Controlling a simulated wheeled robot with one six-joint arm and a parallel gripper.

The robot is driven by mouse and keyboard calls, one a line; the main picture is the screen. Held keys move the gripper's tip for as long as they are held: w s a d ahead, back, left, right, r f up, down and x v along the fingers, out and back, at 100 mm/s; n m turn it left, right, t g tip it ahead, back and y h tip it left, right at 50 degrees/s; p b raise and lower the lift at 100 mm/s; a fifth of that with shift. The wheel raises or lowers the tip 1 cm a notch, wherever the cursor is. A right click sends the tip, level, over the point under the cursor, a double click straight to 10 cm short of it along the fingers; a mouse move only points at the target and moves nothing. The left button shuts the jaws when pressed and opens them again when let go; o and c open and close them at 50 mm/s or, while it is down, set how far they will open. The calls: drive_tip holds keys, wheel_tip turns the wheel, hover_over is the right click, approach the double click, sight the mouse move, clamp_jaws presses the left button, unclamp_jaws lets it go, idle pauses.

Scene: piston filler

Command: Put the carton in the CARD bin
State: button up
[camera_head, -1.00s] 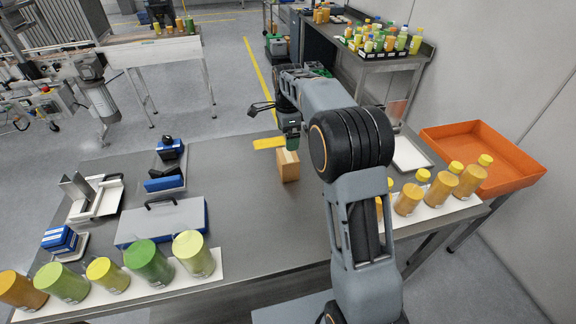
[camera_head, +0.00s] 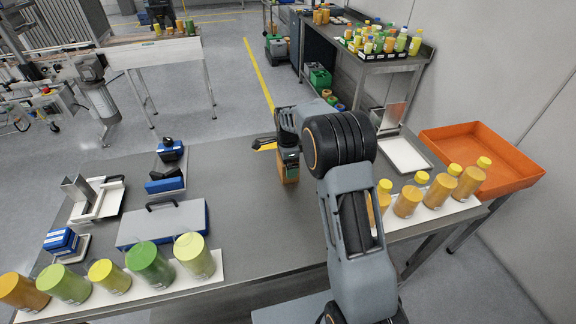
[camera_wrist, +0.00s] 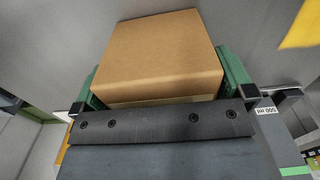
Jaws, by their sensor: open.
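The carton (camera_head: 289,177) is a small brown box standing on the grey table, partly hidden by my gripper (camera_head: 289,158) in the head view. In the wrist view the carton (camera_wrist: 158,50) fills the space between the green fingers of my gripper (camera_wrist: 160,82). The jaws are open, with one finger on each side of the carton; I cannot tell whether they touch it. No bin with a readable CARD label shows in either view.
A large orange tray (camera_head: 520,178) is at the right. Yellow-capped bottles (camera_head: 440,190) stand at the table's right edge. A blue-and-grey case (camera_head: 163,222) and green and yellow cups (camera_head: 150,262) are at the left. A white tray (camera_head: 405,154) lies behind right.

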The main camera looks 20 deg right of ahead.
drive_tip(key=shift+f, duration=0.15)
drive_tip(key=c, duration=0.7)
